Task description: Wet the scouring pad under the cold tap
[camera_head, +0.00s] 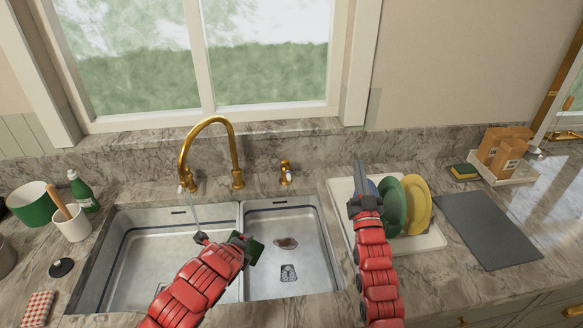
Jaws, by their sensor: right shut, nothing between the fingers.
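The gold tap (211,122) arches over the double sink, and a thin stream of water (195,212) runs from its spout. My left gripper (247,246) is over the sink's divider, shut on a dark green pad (257,252), which looks like the scouring pad. My arm partly hides the pad. The pad is to the right of the stream; the water comes down near my left wrist.
A white dish rack (429,240) holds green and yellow plates (417,205) on the right. Beyond it are a grey mat (490,229) and a yellow-green sponge (463,171). A green bottle (83,191) and white crock (71,224) stand at left. A small brown item (286,243) lies in the right basin.

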